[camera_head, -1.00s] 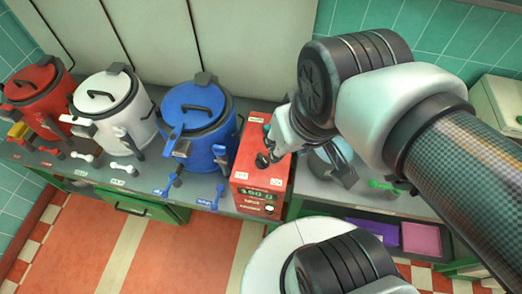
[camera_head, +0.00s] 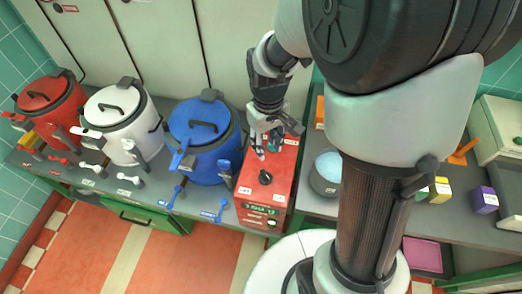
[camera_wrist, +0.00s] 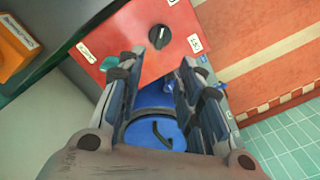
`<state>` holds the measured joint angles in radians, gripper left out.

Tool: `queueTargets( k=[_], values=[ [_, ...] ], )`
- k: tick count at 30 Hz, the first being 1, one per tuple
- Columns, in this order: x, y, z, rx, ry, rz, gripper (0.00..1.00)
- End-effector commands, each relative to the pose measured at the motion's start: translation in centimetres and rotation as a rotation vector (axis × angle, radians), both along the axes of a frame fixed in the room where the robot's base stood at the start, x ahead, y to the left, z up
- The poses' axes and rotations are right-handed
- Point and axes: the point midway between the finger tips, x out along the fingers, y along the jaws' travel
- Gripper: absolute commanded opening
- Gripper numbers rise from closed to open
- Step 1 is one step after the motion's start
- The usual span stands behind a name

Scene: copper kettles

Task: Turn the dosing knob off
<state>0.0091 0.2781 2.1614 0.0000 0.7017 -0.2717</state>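The red dosing box (camera_head: 278,180) stands on the counter, right of the blue kettle. Its black round knob (camera_head: 265,177) is on the top face, with small white labels near it. The knob also shows in the wrist view (camera_wrist: 159,37), with a pale pointer mark. My gripper (camera_head: 265,150) points down over the rear part of the box, behind the knob. In the wrist view my gripper (camera_wrist: 160,62) is open, and the knob lies just beyond the gap between its fingertips, apart from them. A teal part (camera_wrist: 108,63) on the box is partly hidden by a finger.
The blue kettle (camera_head: 203,130), white kettle (camera_head: 122,118) and red kettle (camera_head: 48,103) stand left of the box. Small yellow (camera_head: 441,189) and purple (camera_head: 485,199) boxes lie farther right.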

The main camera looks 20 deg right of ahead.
Motion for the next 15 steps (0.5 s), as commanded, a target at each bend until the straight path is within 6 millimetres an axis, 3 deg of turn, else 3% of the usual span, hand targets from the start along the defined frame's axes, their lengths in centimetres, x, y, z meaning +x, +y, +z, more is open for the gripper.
queueTargets(
  k=[15],
  values=[
    [-0.2,0.0,-11.5,0.000,0.005,-0.001,0.33]
  ],
)
